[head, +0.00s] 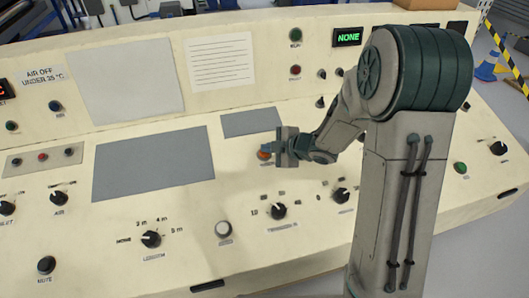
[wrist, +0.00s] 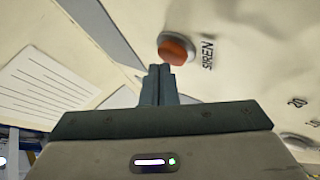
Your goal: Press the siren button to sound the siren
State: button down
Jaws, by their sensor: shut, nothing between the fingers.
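The siren button (wrist: 175,49) is an orange-red dome in a pale ring, with the word SIREN printed beside it in the wrist view. In the head view the orange button (head: 264,154) shows just left of my gripper (head: 280,149), partly hidden by it. My gripper's fingers are shut with nothing between them. In the wrist view the shut fingertips (wrist: 160,68) point at the lower left edge of the button. I cannot tell whether they touch it.
The cream control panel (head: 255,190) carries several knobs, such as the trigger knob (head: 278,211) and length knob (head: 151,239). A white round button (head: 223,229) lies below. A green display reading NONE (head: 347,37) stands on the upright back part. Blue-grey plates (head: 153,163) lie left of my gripper.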

jog(key=shift+w+f+b, duration=0.1)
jog(key=shift+f+b, duration=0.3)
jog(key=shift+f, duration=0.1)
dwell(0.5)
jog(key=shift+r, duration=0.15)
jog(key=shift+s+r+p, duration=0.2)
jog(key=shift+r+p, duration=0.5)
jog(key=shift+r, duration=0.05)
jog(key=r+p, duration=0.2)
jog(key=s+r+p, duration=0.1)
jog(key=r+p, duration=0.1)
jog(key=shift+d+r, duration=0.2)
jog(key=shift+r, duration=0.2)
dwell(0.7)
